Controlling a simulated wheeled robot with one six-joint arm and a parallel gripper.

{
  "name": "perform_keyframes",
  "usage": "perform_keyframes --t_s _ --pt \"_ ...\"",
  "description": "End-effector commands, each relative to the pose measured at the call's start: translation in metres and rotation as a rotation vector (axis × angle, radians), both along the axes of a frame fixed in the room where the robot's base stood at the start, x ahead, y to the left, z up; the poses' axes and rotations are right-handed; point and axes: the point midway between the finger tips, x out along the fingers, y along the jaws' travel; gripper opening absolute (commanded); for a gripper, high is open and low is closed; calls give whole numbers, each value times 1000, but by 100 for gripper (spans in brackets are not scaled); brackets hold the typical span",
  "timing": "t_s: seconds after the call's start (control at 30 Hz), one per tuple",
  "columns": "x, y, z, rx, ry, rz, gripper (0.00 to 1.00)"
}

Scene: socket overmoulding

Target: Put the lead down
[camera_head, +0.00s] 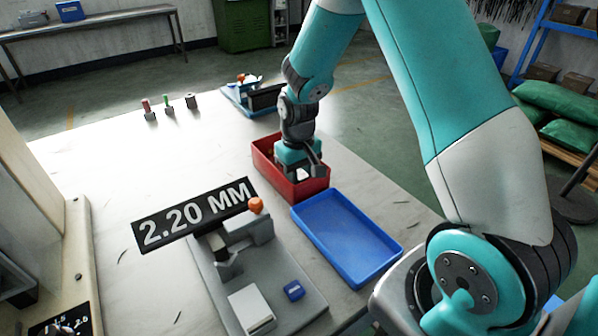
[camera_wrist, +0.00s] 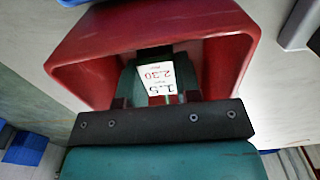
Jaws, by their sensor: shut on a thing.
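My gripper (camera_head: 303,172) is at the red bin (camera_head: 318,185), with its fingers down at the bin's opening. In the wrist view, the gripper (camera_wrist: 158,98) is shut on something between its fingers. The rest of the lead is hidden by the fingers and the bin. The red bin (camera_wrist: 85,60) surrounds the fingers in the wrist view. I cannot tell whether the lead touches the bin floor.
An empty blue tray (camera_head: 345,235) stands beside the red bin. A grey gauge fixture (camera_head: 255,240) with an orange knob stands nearer, by a "2.20 MM" sign (camera_head: 195,217). The table's left middle is clear.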

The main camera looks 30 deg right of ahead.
Motion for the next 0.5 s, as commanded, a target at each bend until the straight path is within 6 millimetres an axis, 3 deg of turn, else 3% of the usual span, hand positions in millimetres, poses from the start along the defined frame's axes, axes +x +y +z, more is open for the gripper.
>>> perform_keyframes --t_s 0.23,0.27,0.33,0.37,0.5 --pt "0 0 -5 0 -1 0 4" --pt "0 0 -5 0 0 0 36" --pt "0 0 -5 0 -1 0 52" --pt "0 0 -5 0 -1 0 57" --pt "0 0 -5 0 -1 0 57"
